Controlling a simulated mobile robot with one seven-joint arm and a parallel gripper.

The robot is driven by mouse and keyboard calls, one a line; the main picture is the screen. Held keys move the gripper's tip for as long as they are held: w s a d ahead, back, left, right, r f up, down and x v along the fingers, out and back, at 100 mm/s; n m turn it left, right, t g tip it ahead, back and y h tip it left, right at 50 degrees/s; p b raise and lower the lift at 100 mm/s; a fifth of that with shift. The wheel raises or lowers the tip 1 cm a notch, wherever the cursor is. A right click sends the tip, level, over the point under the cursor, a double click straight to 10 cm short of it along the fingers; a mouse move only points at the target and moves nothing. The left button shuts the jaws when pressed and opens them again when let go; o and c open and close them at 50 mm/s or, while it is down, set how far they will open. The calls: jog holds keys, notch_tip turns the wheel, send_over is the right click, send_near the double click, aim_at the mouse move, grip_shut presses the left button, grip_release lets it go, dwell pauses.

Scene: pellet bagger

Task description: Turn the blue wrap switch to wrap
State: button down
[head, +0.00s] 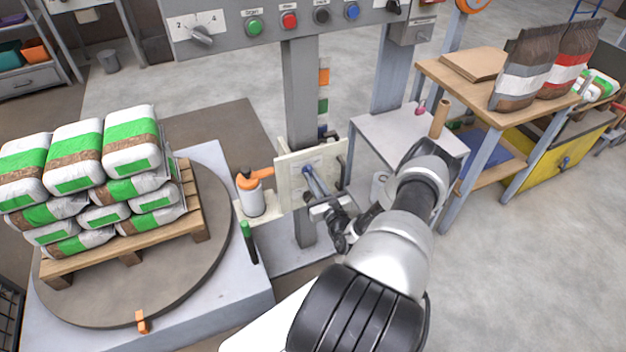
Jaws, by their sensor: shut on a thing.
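The blue wrap switch (312,180) is a blue-grey lever on the face of a cream panel (290,200) fixed at the grey post. The lever slants from upper left to lower right. My gripper (323,204) is at the lever's lower end and is shut on it. The fingers hide that end of the lever. The markings on the panel are too small to read.
A wooden pallet of green and white bags (130,145) stands on a round turntable (195,270) at left. An orange-topped white canister (252,195) is just left of the panel. A control box (265,45) hangs above. A grey side table (385,135) is at right.

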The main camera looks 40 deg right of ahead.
jog(key=shift+s+f, duration=0.1)
jog(key=c, duration=1.8)
grip_release()
jog(key=p+v, duration=0.2)
jog(key=v, duration=1.5)
jog(key=shift+s, duration=0.2)
